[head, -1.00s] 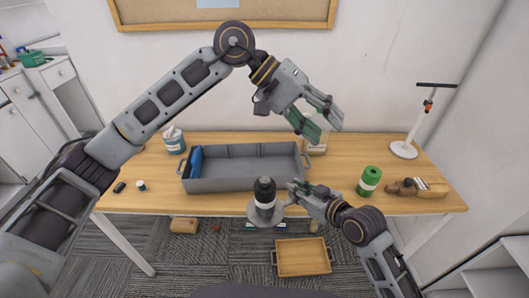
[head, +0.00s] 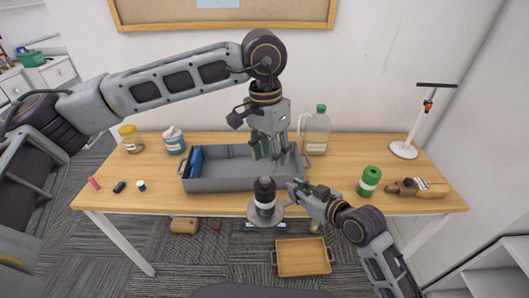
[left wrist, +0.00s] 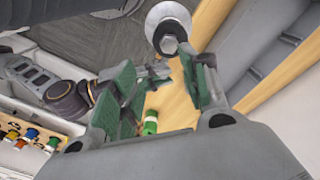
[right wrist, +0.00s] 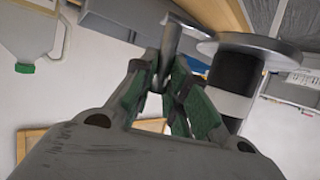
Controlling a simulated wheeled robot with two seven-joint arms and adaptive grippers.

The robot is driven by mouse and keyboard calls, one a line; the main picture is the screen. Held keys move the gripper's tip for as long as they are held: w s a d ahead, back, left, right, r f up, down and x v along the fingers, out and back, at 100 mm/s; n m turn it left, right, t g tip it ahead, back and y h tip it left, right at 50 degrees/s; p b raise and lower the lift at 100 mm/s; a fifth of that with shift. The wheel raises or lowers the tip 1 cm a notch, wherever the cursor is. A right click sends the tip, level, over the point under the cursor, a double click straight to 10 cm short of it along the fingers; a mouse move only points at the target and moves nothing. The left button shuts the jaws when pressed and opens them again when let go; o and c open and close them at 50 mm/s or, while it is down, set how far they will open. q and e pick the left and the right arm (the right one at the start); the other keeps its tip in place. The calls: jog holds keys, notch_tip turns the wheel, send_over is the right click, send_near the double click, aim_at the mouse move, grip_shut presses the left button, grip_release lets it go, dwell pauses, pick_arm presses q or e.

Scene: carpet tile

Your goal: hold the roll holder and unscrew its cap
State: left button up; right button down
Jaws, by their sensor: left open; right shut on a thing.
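The roll holder (head: 265,204) has a round pale metal base, a black and white body and a dark top. It is upright at the table's front edge in the head view. Its base and dark cap end (left wrist: 169,44) show in the left wrist view. My right gripper (head: 293,188) is at its right side, shut on a metal post (right wrist: 171,40) beside the black and white body (right wrist: 235,78); how the post joins the base is partly hidden. My left gripper (head: 266,154) is open and empty, pointing down above the grey tray, behind the holder.
The grey tray (head: 230,186) with a blue item stands behind the holder. A green roll (head: 369,181), a brown tool (head: 418,188) and a white stand (head: 404,150) are at right. A jug (head: 317,134) is behind; small items lie at left. A wooden tray (head: 303,258) is on the floor.

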aim_at(265, 178)
pick_arm(q)
jog(key=shift+w+a+f+y, duration=0.15)
jog(key=shift+a+y, duration=0.25)
jog(key=shift+a, duration=0.3)
jog(key=shift+f, duration=4)
grip_shut()
